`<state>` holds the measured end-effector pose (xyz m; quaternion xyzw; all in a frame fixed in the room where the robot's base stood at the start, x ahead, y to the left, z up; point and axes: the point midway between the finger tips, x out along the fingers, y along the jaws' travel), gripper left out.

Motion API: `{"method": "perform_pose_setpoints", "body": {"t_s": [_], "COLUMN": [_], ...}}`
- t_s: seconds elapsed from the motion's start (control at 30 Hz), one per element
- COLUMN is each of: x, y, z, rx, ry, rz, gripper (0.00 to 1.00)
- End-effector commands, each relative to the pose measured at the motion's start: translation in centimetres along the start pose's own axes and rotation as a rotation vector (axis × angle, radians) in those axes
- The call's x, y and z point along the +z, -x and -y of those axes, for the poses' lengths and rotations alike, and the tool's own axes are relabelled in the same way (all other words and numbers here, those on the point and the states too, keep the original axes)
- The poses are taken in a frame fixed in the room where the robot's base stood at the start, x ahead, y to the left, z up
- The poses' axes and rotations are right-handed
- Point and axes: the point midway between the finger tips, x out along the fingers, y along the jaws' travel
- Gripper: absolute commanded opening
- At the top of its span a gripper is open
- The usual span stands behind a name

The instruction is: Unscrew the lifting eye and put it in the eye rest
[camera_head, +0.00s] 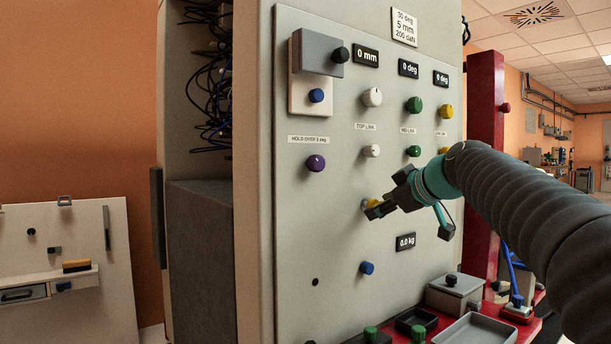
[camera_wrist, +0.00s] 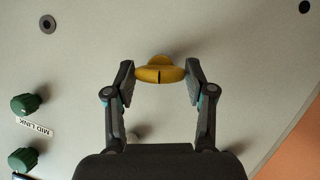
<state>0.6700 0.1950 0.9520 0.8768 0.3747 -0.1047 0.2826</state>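A yellow piece, which looks like the lifting eye (camera_wrist: 160,74), sits on the pale panel between the two fingers of my gripper (camera_wrist: 160,80) in the wrist view. It shows as a flattened yellow form with a small dark line and a rounded top behind it. In the head view, my gripper (camera_head: 377,207) is at the panel, partly covering the yellow lifting eye (camera_head: 371,202). I cannot tell for sure which thing is the eye rest.
The panel (camera_head: 335,225) has several knobs, with a purple knob (camera_head: 316,163) to the left and a blue knob (camera_head: 367,268) below. A red bench holds a dark tray (camera_head: 416,320), a grey tray (camera_head: 472,331) and a grey box (camera_head: 455,292). A red post (camera_head: 484,150) stands right.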

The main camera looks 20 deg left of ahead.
Motion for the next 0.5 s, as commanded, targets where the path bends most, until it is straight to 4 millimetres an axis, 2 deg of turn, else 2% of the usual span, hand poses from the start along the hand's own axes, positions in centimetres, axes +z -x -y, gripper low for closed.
{"method": "perform_pose_setpoints", "body": {"t_s": [0.03, 0.1, 0.5], "x": [-0.03, -0.02, 0.02], "y": [0.01, 0.01, 0.59], "z": [-0.01, -0.01, -0.05], "rx": [0.000, 0.000, 0.000], "ry": [0.000, 0.000, -0.001], "rz": [0.000, 0.000, 0.000], "gripper": [0.69, 0.81, 0.81]}}
